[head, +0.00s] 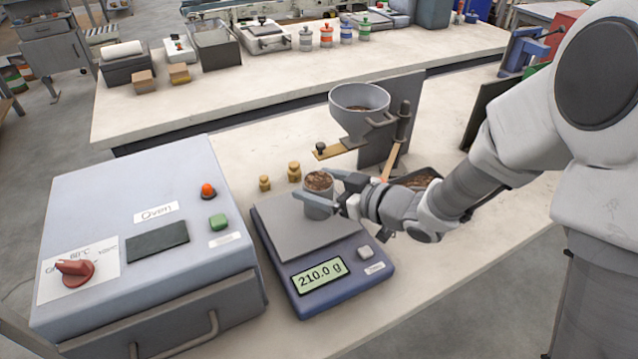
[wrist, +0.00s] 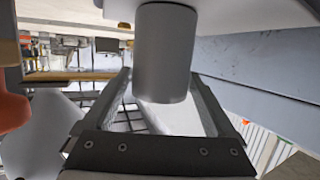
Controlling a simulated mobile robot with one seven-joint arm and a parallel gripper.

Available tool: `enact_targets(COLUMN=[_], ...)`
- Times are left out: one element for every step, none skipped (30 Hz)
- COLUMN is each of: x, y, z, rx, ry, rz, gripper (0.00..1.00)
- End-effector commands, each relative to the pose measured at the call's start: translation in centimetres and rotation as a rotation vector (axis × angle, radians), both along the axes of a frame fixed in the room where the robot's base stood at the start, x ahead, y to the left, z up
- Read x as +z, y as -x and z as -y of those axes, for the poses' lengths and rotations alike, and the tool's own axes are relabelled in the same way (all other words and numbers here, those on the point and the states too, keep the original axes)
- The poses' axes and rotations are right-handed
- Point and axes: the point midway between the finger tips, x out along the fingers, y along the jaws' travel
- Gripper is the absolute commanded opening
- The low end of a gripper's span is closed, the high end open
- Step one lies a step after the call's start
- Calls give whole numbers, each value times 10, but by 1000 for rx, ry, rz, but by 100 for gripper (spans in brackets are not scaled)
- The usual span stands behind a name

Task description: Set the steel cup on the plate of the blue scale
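The steel cup (head: 317,205), filled with brown pellets, stands upright on the grey plate (head: 288,236) of the blue scale (head: 340,284), toward the plate's back right. The scale's display reads 210.0 g. My gripper (head: 340,190) reaches in from the right at cup height. Its fingers are spread, one on the far side and one on the near side of the cup's right part. In the wrist view the cup (wrist: 166,55) stands between the fingertips (wrist: 163,77), with little space beside it. Contact at the fingertips is hard to judge.
An oven (head: 140,215) stands left of the scale. Two brass weights (head: 294,172) stand behind the plate. A funnel hopper (head: 360,110) on a stand rises behind my gripper, with a dark tray of pellets (head: 415,178) beneath. The bench in front right is clear.

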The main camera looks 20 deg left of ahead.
Motion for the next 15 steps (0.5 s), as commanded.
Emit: enact_targets(x=[0, 0, 0, 0, 0, 0, 0, 1, 2, 4, 6, 6, 7, 9, 12], y=[0, 0, 0, 0, 0, 0, 0, 0, 0, 0, 0, 1, 1, 2, 4], z=[0, 0, 0, 0, 0, 0, 0, 0, 0, 0, 0, 5, 9, 14, 21], rx=[0, 0, 0, 0, 0, 0, 0, 0, 0, 0, 0, -2, -3, -4, -4], ry=[0, 0, 0, 0, 0, 0, 0, 0, 0, 0, 0, 0, 0, 0, 0], rz=[0, 0, 0, 0, 0, 0, 0, 0, 0, 1, 1, 1, 2, 1, 1], gripper=[100, 100, 100, 100, 100, 100, 100, 100, 100, 100, 100, 100, 100, 100, 100])
